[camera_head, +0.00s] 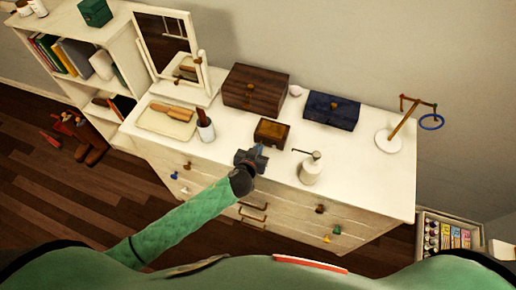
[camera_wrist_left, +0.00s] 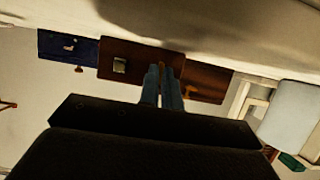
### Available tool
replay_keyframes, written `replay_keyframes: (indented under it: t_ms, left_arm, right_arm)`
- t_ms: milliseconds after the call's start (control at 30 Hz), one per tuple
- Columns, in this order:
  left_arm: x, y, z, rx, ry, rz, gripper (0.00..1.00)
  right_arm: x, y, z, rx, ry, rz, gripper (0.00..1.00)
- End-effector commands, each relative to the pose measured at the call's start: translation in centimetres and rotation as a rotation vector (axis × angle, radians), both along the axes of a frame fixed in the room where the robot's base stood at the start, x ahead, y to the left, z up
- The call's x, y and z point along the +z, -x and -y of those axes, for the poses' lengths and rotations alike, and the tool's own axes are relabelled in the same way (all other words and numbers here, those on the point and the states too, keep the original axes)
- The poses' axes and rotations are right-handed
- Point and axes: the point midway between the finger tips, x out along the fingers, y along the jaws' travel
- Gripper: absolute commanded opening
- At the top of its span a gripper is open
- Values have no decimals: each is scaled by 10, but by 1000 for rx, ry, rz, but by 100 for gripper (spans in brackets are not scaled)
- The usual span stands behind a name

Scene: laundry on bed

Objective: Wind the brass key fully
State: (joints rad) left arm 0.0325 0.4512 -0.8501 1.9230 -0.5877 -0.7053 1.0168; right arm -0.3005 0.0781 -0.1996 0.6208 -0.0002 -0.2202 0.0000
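A small brown box (camera_head: 272,132) stands near the front of the white dresser top. My left gripper (camera_head: 260,149) is at its near side, fingers pointing toward it. In the left wrist view the two blue fingers (camera_wrist_left: 163,86) are close together in front of the box's brown face (camera_wrist_left: 145,60). A thin sliver of brass, which looks like the key (camera_wrist_left: 162,66), shows between the fingertips. Most of the key is hidden by the fingers, so its angle cannot be told. My right gripper is in neither view.
A white pump bottle (camera_head: 311,170) stands to the right of the gripper. A cup with a brush (camera_head: 205,130) is to the left. A large brown box (camera_head: 250,88), a blue box (camera_head: 331,110) and a mirror (camera_head: 168,48) stand behind.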

Motion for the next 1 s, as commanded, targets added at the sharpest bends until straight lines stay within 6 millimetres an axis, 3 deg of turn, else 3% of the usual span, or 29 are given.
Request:
replay_keyframes:
  t_ms: [267, 1000]
  left_arm:
    - [-2, 1, 1, 3, -59, 19, 0]
    - [-3, 2, 4, 1, -518, 170, 0]
  right_arm:
    - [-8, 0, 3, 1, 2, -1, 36]
    - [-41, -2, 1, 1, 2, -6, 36]
